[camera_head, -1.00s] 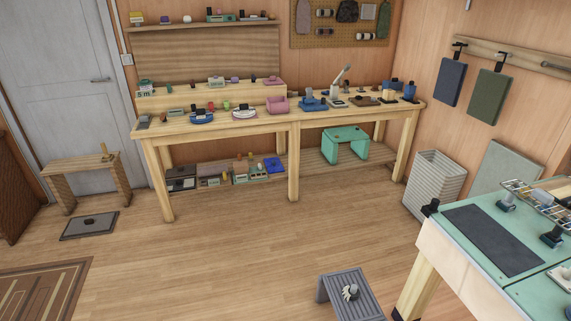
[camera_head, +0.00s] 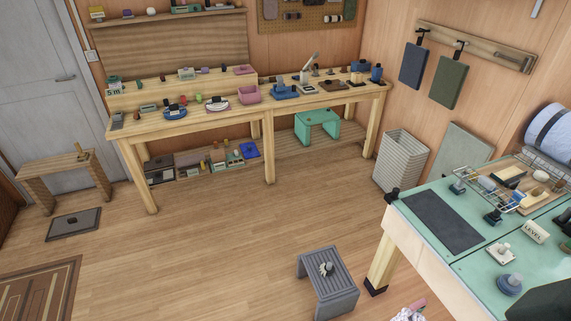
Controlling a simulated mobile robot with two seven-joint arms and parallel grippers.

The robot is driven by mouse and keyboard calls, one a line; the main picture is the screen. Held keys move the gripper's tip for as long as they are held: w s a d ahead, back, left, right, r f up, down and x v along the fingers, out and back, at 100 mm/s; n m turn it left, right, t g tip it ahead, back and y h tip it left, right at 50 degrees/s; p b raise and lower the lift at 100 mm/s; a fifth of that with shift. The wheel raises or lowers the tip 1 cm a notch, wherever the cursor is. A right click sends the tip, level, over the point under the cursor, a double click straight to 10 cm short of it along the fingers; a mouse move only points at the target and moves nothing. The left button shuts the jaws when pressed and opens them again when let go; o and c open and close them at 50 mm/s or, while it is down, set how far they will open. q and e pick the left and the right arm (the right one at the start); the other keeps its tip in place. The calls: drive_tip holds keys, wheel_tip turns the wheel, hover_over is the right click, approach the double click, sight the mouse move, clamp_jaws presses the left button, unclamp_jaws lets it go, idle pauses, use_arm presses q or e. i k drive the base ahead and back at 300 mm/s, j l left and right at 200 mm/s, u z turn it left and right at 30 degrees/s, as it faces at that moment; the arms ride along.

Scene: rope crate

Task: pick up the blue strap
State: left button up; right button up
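I cannot make out a blue strap for certain in the head view. Several small blue items lie on the long wooden workbench (camera_head: 190,125), among them a blue piece (camera_head: 284,92) near its middle, but they are too small to tell apart. A light blue roll (camera_head: 550,140) with dark bands is partly cut off at the right edge. Neither of my grippers is in view.
A green-topped table (camera_head: 470,262) stands at the right, with a wire rack (camera_head: 497,200) and small items on it. A grey step stool (camera_head: 328,285) and a white slatted basket (camera_head: 401,160) stand on the floor. The middle floor is clear.

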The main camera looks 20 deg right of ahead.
sight(510, 284)
drive_tip(key=z, duration=1.8)
